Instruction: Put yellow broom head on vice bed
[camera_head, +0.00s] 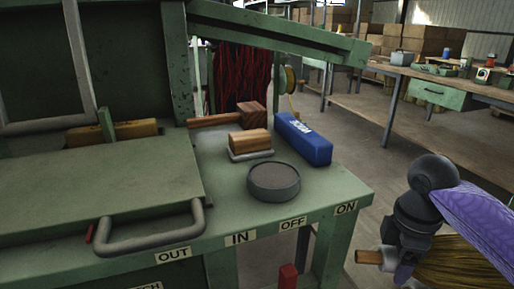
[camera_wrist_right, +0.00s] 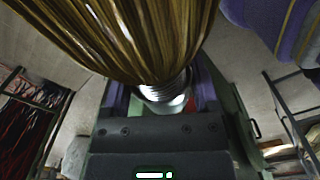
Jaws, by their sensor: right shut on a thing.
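The yellow broom head (camera_head: 465,266) is at the lower right of the head view, with a wooden stub (camera_head: 369,257) pointing left. In the right wrist view its yellow bristles (camera_wrist_right: 130,35) fan out above a silvery wire-bound neck (camera_wrist_right: 165,92). My right gripper (camera_head: 404,262) is shut on the broom head, to the right of the green machine bench and apart from it. In the right wrist view its fingers (camera_wrist_right: 170,100) sit on both sides of the neck. I cannot tell which part of the green machine (camera_head: 110,180) is the vice bed. My left gripper is out of view.
On the green bench (camera_head: 340,190) stand a round dark dish (camera_head: 273,181), a blue box (camera_head: 303,138), a wooden brush block (camera_head: 250,141) and a wooden mallet (camera_head: 250,113). A grey handle (camera_head: 152,243) juts from the machine's front. A workbench (camera_head: 450,88) stands behind at right.

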